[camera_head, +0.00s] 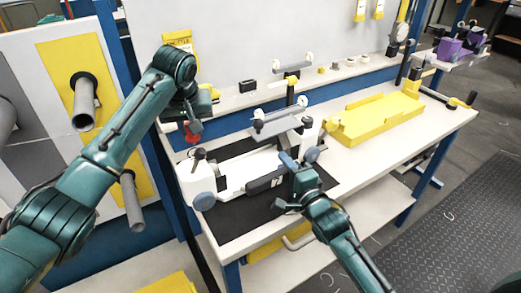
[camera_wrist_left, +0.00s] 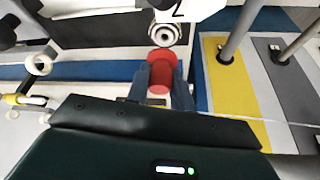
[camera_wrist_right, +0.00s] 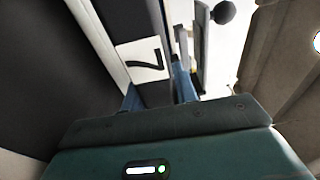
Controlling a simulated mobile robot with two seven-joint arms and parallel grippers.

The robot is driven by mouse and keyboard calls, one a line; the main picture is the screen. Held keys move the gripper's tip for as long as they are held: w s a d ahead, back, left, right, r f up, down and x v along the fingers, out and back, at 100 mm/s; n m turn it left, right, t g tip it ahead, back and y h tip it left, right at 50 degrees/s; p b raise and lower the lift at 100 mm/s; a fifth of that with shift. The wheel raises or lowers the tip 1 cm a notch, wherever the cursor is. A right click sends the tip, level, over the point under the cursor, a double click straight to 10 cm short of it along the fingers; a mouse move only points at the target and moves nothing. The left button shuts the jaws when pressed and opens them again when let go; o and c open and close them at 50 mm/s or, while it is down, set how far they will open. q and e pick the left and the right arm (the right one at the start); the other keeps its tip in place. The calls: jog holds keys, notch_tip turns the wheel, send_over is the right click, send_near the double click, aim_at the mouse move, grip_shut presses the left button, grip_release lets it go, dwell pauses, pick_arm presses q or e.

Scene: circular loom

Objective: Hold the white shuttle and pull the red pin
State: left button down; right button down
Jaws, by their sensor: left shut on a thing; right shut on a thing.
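The white shuttle (camera_head: 248,168) lies on a black mat on the workbench, with a dark block along its front side. My right gripper (camera_head: 288,178) is shut on that dark block, which shows between its fingers in the right wrist view (camera_wrist_right: 155,92). The red pin (camera_wrist_left: 160,72) is between the fingers of my left gripper (camera_wrist_left: 160,88), which is shut on it. A round metal socket (camera_wrist_left: 163,36) sits just beyond the pin's end; I cannot tell whether the pin's tip is inside it. In the head view the red pin (camera_head: 192,131) shows beside the bench's left end.
A yellow tray (camera_head: 375,120) stands on the right of the bench. A grey roller piece (camera_head: 282,122) stands behind the shuttle. A panel with grey pegs (camera_head: 84,103) is at the left. The bench front (camera_head: 365,160) has clear room.

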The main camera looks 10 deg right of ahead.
pick_arm(q)
jog(key=shift+r, duration=0.15)
jog(key=shift+r, duration=2.4)
pick_arm(e)
jog(key=c, duration=1)
grip_release()
